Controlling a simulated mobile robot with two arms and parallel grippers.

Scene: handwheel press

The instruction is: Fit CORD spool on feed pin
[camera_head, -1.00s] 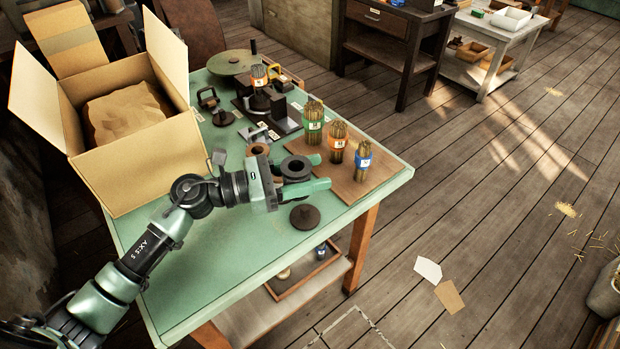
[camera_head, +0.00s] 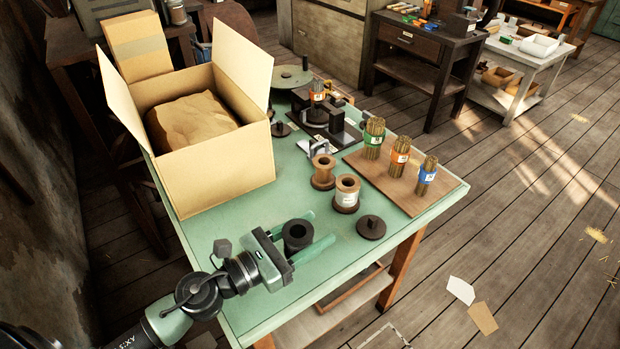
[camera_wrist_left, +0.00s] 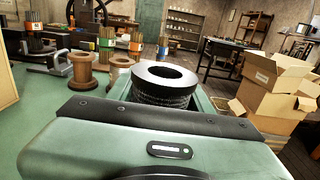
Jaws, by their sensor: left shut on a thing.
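My left gripper (camera_head: 322,228) is shut on a dark, ring-topped spool (camera_head: 298,236), held upright near the table's front-left part. It also shows in the left wrist view (camera_wrist_left: 165,80), with dark windings and an open centre hole. No lettering is readable on it, so I cannot tell if it is the CORD one. I cannot clearly pick out the feed pin; a dark press (camera_head: 325,122) stands farther back. My right gripper is not in view.
A brown board (camera_head: 402,197) holds several labelled stick bundles. A large open carton (camera_head: 215,168) fills the table's left. The green tabletop (camera_head: 225,225) between carton and gripper is mostly bare.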

